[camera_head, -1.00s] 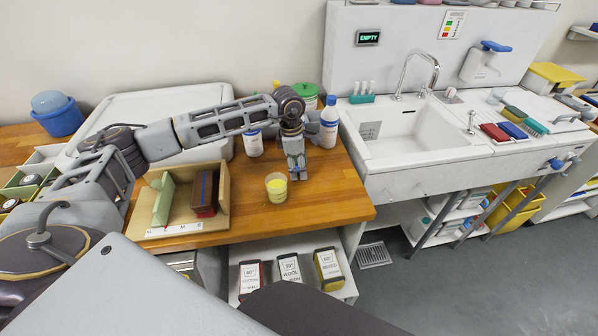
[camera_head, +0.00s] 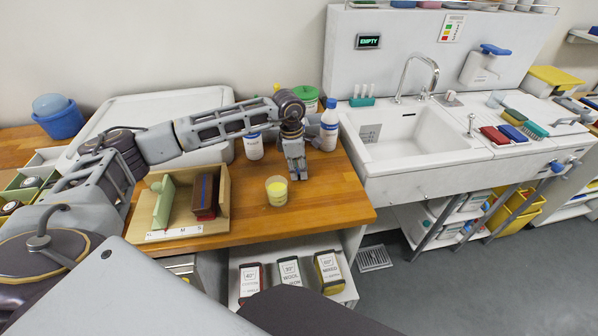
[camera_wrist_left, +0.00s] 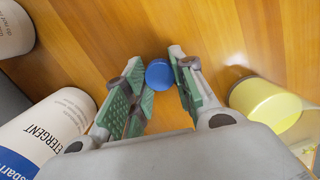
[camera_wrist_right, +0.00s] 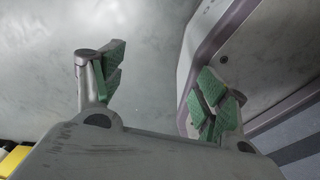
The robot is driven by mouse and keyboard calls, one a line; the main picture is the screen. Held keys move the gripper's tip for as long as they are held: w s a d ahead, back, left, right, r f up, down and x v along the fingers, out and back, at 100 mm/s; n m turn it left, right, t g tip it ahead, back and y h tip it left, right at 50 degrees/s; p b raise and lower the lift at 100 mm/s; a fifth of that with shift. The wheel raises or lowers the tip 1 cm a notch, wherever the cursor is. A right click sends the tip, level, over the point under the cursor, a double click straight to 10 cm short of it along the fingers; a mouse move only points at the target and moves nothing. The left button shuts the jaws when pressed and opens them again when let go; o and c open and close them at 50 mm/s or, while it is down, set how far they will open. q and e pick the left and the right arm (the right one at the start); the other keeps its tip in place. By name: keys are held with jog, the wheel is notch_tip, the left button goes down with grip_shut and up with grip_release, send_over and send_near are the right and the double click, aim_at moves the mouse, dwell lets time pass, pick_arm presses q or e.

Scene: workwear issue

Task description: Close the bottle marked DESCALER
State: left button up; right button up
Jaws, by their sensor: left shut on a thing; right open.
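My left gripper (camera_head: 297,172) points down over the wooden counter and is shut on a small round blue cap (camera_wrist_left: 159,75) between its fingertips. A white bottle with a blue cap (camera_head: 329,128) stands behind and to the right of it. Another white bottle (camera_head: 253,147) stands to its left, its top hidden behind my arm. In the left wrist view a close bottle (camera_wrist_left: 50,130) reads "ETERGENT". I cannot read DESCALER on any bottle. My right gripper (camera_wrist_right: 155,95) is open and empty, seen only in its wrist view.
A wooden holder (camera_head: 222,190) with a dark red block is at left. A green-lidded tub (camera_head: 306,97) is behind. The sink (camera_head: 415,130) is right; the counter's front right is clear.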

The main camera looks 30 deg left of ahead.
pick_arm(q)
jog(key=shift+r, duration=0.15)
pick_arm(e)
jog(key=shift+w+r, duration=0.1)
jog(key=shift+w, duration=0.05)
pick_arm(q)
jog(key=shift+r, duration=0.15)
jog(key=shift+r+p, duration=0.45)
jog(key=shift+r, duration=0.15)
notch_tip(320, 180, up, 7)
jog(key=p, duration=0.3)
jog(key=shift+f, duration=0.15)
jog(key=shift+r+p, duration=0.45)
jog(key=shift+r, duration=0.3)
pick_arm(e)
jog(key=s+a+r, duration=0.1)
jog(key=a+r, duration=0.3)
jog(key=a, duration=0.1)
jog(key=shift+s+a+r+y, duration=0.15)
jog(key=shift+s+r+y, duration=0.1)
jog(key=shift+s+y, duration=0.1)
jog(key=shift+o, duration=0.2)
